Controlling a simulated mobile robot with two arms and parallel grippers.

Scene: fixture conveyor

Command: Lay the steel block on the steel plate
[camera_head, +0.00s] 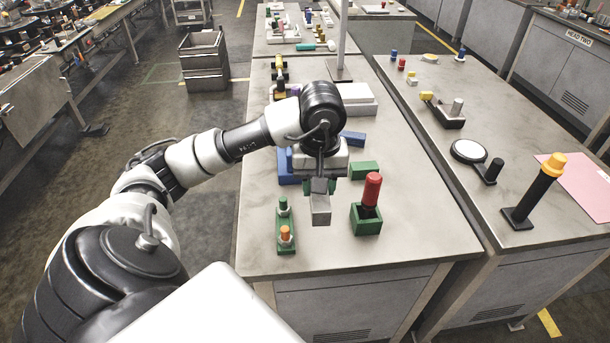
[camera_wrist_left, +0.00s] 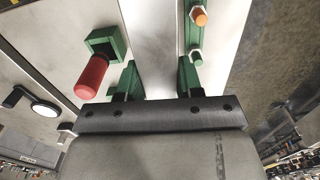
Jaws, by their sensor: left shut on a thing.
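My left gripper (camera_head: 320,187) is above the near part of the middle bench and points down. It is shut on the steel block (camera_head: 320,210), a plain grey block that sticks out below the fingers. In the left wrist view the block (camera_wrist_left: 156,45) is a pale slab between the two green fingers (camera_wrist_left: 157,82). I cannot tell how far the block is above the bench. I cannot pick out the steel plate with certainty; my arm and wrist hide part of the bench behind the gripper. My right gripper is not in view.
A green holder with a red-topped peg (camera_head: 372,190) stands just right of the block. A green base with two small pegs (camera_head: 285,232) stands to its left. Green and blue blocks (camera_head: 364,170) lie behind. The bench (camera_head: 400,225) is clear at front right.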

